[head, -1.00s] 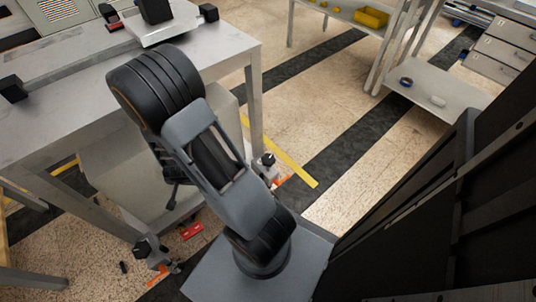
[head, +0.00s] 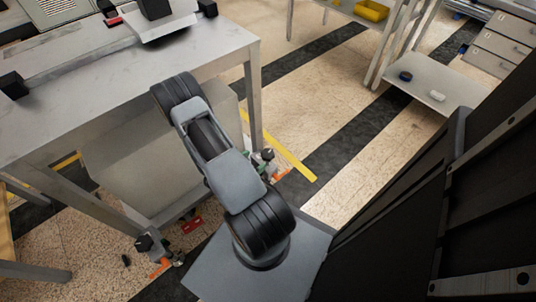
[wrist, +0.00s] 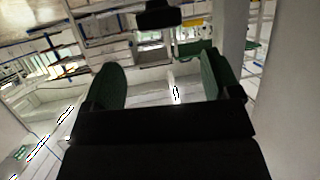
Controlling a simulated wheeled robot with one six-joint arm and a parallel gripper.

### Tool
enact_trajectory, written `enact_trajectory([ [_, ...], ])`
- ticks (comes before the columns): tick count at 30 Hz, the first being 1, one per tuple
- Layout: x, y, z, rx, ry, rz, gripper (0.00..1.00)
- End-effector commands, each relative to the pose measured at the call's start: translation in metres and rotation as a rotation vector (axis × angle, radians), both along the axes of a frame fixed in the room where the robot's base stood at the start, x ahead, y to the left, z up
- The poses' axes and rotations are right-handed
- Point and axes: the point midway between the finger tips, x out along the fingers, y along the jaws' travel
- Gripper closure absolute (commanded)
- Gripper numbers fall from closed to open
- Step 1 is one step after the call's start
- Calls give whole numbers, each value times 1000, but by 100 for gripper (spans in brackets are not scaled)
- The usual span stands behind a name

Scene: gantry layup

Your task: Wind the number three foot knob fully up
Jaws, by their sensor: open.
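Two table feet with black knobs show in the head view. One knob (head: 267,154) is at the right leg's foot, the other (head: 144,243) at the near left foot. No number is readable on either. My gripper shows in the wrist view (wrist: 160,78) with its two green fingers apart and nothing between them. A dark knob-like block (wrist: 158,14) sits beyond the fingertips at the top; I cannot tell for sure that it is a foot knob. In the head view my arm hides most of the gripper; small green patches show close beside the right foot knob.
The grey table (head: 130,85) stands over the feet, with a pale box-like body (head: 150,165) underneath. A red object (head: 192,225) lies on the floor near the left foot. A yellow floor strip (head: 290,158) runs past the right foot.

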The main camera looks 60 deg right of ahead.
Motion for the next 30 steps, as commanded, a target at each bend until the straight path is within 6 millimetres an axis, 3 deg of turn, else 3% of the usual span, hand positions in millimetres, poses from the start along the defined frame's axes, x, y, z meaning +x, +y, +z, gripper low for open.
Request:
enact_trajectory([
  [6,-10,-39,-20,1,-1,-6,17],
  [15,-15,-74,-33,2,-2,-1,17],
  [30,-17,-83,-36,2,0,2,17],
])
